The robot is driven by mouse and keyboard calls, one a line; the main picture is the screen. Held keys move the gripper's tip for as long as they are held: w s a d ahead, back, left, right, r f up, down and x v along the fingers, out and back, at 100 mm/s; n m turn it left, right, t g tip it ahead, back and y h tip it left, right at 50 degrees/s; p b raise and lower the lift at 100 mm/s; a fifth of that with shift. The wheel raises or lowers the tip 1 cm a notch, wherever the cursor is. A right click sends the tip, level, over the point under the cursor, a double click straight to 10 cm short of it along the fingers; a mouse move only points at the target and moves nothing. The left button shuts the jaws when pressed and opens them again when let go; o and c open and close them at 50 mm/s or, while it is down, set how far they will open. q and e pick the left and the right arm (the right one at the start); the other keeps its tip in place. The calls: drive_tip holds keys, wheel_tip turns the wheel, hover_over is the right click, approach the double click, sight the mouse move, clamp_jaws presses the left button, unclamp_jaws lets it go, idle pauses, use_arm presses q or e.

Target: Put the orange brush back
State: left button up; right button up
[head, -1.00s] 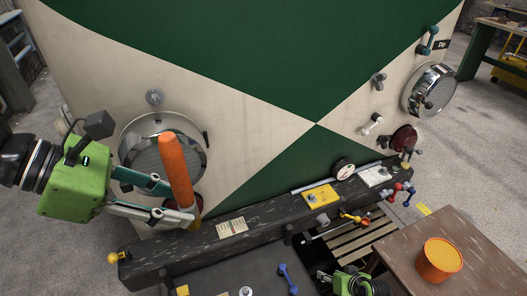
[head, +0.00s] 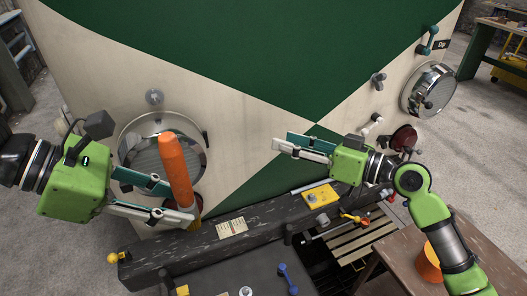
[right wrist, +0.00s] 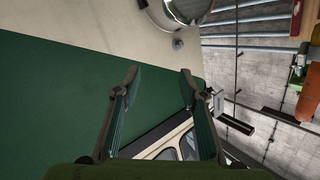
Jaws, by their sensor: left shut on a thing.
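The orange brush (head: 174,165) is held nearly upright, its bristles pointing down, in front of the left round lamp. My left gripper (head: 180,203) is shut on its lower part, just above the dark beam. My right gripper (head: 283,149) is raised in front of the green and cream panel, to the right of the brush and apart from it. Its fingers are spread with nothing between them in the right wrist view (right wrist: 157,85). An orange pot (head: 426,262) stands on the brown table (head: 385,249), partly hidden by my right arm.
The dark beam (head: 265,228) runs along the panel's foot. It bears a yellow plate (head: 319,196) and a paper label (head: 231,227). A wooden pallet (head: 365,238) lies behind the table. The right lamp (head: 429,88) juts from the panel.

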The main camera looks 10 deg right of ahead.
drive_tip(key=s+a+r+n+g+y, duration=0.35)
drive_tip(key=s+a+r+n, duration=0.2)
drive_tip(key=s+r, duration=0.45)
drive_tip(key=n+g+y, duration=0.1)
drive_tip(key=n+g, duration=0.3)
approach(181, 151)
drive_tip(key=a, duration=0.3)
drive_tip(key=w+a, duration=0.1)
drive_tip(key=a, duration=0.3)
drive_tip(key=w+a, duration=0.1)
drive_tip(key=a, duration=0.3)
drive_tip(key=shift+w+f, duration=0.1)
drive_tip(key=shift+w, duration=0.05)
clamp_jaws()
use_arm(q)
drive_tip(key=o, duration=1.2)
